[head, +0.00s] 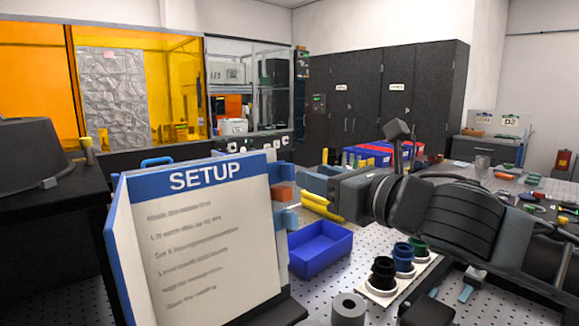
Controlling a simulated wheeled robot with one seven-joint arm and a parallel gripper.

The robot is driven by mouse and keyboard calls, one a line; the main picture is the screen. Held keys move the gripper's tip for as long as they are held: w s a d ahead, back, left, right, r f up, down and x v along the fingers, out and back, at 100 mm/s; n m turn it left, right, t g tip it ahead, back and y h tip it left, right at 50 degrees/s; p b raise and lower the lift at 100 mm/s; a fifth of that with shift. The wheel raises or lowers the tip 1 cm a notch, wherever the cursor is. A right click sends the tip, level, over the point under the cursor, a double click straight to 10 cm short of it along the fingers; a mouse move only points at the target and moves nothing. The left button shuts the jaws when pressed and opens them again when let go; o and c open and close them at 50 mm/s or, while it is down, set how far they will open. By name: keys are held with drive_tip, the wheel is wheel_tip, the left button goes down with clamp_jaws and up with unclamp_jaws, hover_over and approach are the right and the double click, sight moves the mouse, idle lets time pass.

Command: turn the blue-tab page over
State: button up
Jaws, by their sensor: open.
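A ring-bound-looking stand holds an upright page (215,240) headed SETUP in white on a blue band, with several blurred lines of text. Blue tabs (286,220) stick out at the page's right edge. Another leaf stands edge-on at the left side. My arm comes in from the right, and my gripper (314,184) is just right of the page's edge, pointing left. It is open. Its fingers are small and partly overlapped in this view, and I cannot tell whether they touch a tab.
A blue tray (320,248) sits below my gripper on the perforated table. Yellow rods (321,207) lie behind it. Black, blue and green round knobs (403,258) and a grey ring (348,309) stand in front right. A dark cabinet (395,95) stands at the back.

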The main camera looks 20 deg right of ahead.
sight(293, 169)
drive_tip(key=p+x, duration=0.1)
drive_tip(key=x, duration=0.5)
clamp_jaws()
idle(0.3)
idle(0.4)
